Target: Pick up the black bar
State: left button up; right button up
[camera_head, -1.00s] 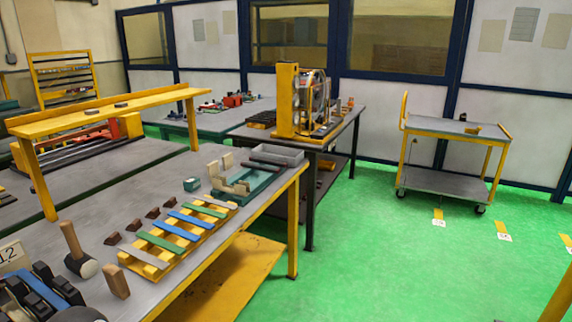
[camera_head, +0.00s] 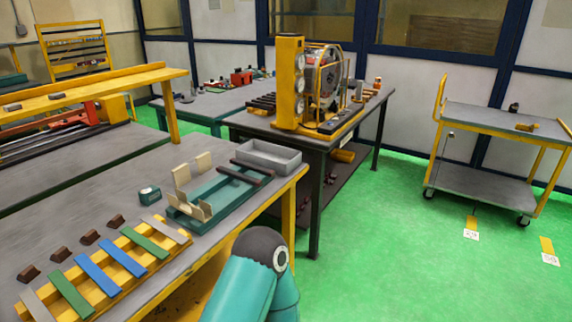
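Two dark bars lie across the green tray on the near workbench: one dark bar (camera_head: 254,167) at its back edge, and another (camera_head: 238,175) just in front of it. Both look black to dark brown and rest on the tray (camera_head: 222,203). I cannot tell which one the task means. A short black bar (camera_head: 341,123) also lies on the machine's base on the table behind. Neither gripper is in view.
Pale upright blocks (camera_head: 182,176) stand at the tray's left. A grey open bin (camera_head: 268,156) sits behind the tray. A yellow rack with coloured strips (camera_head: 98,270) and several brown blocks lie at the front left. A cart (camera_head: 482,184) stands right; green floor is clear between.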

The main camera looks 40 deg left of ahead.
aim_at(253, 181)
jog(key=u, duration=0.2)
jog(key=i, duration=1.35)
jog(key=u, duration=0.95)
jog(key=i, duration=0.6)
jog(key=u, duration=0.35)
jog(key=k, duration=0.9)
jog(key=u, duration=0.2)
jog(key=i, duration=0.9)
jog(key=z, duration=0.05)
